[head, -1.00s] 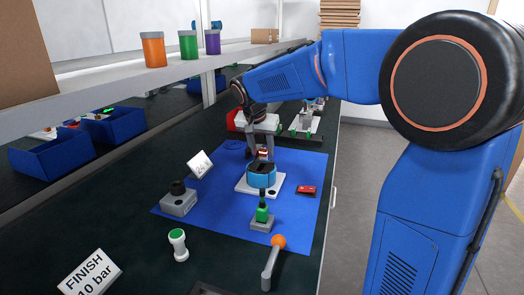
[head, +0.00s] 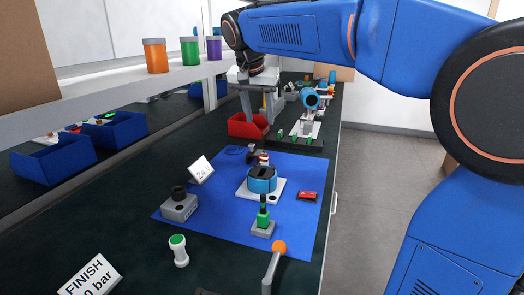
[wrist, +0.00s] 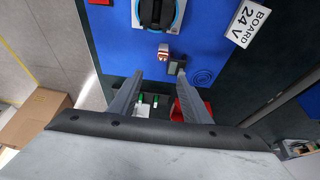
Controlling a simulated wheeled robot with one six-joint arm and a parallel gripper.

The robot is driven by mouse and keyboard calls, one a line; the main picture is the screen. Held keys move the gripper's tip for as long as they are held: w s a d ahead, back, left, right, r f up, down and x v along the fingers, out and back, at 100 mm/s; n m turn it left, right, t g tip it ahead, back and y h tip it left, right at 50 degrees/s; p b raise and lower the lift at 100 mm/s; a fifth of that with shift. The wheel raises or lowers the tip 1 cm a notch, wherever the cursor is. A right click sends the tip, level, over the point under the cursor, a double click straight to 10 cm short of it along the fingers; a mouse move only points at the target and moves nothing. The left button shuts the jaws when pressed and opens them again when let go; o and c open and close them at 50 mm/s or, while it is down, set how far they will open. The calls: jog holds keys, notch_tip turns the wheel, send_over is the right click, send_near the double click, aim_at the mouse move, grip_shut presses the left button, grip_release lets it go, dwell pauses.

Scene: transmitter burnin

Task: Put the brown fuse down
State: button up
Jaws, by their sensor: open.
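The small fuse (head: 263,159), white with a reddish-brown part, is on the work area just behind the round blue-and-black device (head: 262,180). In the wrist view the fuse (wrist: 163,52) shows beside a dark grey block (wrist: 177,66); I cannot tell whether it sits in a holder or lies on the mat. My gripper (head: 258,119) is open and empty, raised above and behind the fuse. In the wrist view its two fingers (wrist: 160,74) are spread, with the fuse beyond the tips and apart from them.
A blue mat (head: 215,205) carries a grey box with a black knob (head: 179,203), a green-topped part (head: 263,217), a red piece (head: 307,196) and a 24 V sign (head: 200,169). A red bin (head: 240,128) stands behind. An orange-knobbed lever (head: 272,265) is in front.

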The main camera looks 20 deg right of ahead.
send_over(264, 154)
jog(key=s, duration=0.2)
notch_tip(264, 154, down, 11)
jog(key=shift+w+a+f, duration=0.1)
jog(key=shift+w+f, duration=0.2)
jog(key=shift+f, duration=0.5)
jog(key=shift+w+f, duration=0.3)
jog(key=shift+f, duration=0.5)
jog(key=shift+w+a+f, duration=0.1)
jog(key=shift+w+f, duration=0.2)
jog(key=shift+f, duration=0.5)
grip_shut()
